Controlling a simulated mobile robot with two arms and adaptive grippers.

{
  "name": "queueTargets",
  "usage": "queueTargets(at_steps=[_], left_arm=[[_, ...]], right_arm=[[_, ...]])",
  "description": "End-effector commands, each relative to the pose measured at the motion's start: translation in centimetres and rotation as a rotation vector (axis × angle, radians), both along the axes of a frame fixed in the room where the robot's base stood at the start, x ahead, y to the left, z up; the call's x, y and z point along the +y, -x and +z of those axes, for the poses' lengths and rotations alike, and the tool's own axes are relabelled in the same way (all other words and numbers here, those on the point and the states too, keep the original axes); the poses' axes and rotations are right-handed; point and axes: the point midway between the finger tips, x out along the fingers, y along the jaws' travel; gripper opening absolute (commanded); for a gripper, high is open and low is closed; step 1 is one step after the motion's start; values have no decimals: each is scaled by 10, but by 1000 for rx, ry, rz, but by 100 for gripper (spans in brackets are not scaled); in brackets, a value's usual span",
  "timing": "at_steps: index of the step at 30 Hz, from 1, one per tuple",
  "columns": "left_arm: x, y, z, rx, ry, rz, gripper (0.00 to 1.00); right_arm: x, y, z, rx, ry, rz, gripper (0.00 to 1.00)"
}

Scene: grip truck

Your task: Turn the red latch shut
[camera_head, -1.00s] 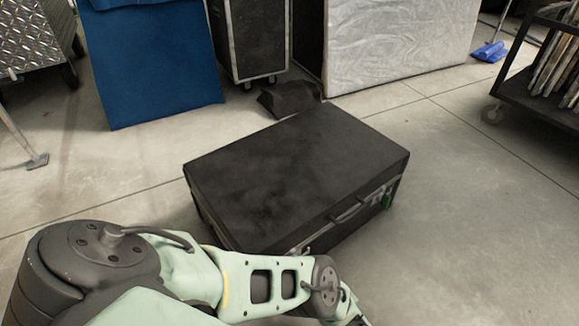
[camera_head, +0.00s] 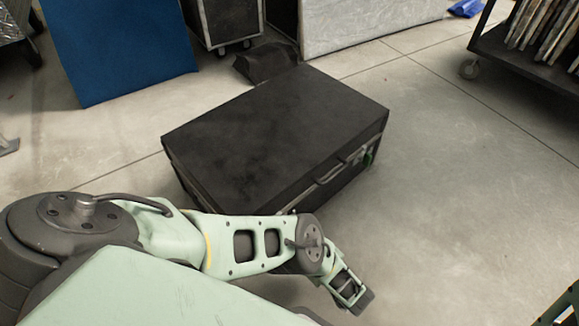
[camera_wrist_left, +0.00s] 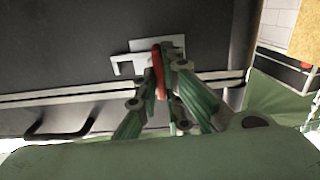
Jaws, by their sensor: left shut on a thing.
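The red latch (camera_wrist_left: 157,70) shows in the left wrist view as a narrow upright piece over a pale metal plate (camera_wrist_left: 173,43) on the front of the black case. My left gripper (camera_wrist_left: 168,72) is shut on the latch, its green fingers close around it and partly hiding it. In the head view the black case (camera_head: 270,125) stands on the floor with its lid down. My left arm hides part of its near front side there; the red latch and the left gripper's fingertips do not show in that view. My right gripper is not in view.
A dark handle (camera_wrist_left: 60,130) sticks out from the case near the gripper. A small green part (camera_head: 369,157) shows at the case's right end. A blue panel (camera_head: 118,45), a dark wheeled case (camera_head: 225,15) and a rack (camera_head: 515,55) stand behind.

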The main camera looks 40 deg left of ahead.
Motion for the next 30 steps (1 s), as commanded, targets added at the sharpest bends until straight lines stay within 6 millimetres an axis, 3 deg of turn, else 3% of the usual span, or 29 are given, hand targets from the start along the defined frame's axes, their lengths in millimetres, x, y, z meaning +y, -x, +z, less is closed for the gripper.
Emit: queueTargets(at_steps=[11, 30], left_arm=[[1, 0, 0, -153, 33, -1, 0], [2, 4, -2, -731, 161, 0, 0]], right_arm=[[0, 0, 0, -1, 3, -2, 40], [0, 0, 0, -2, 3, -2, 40]])
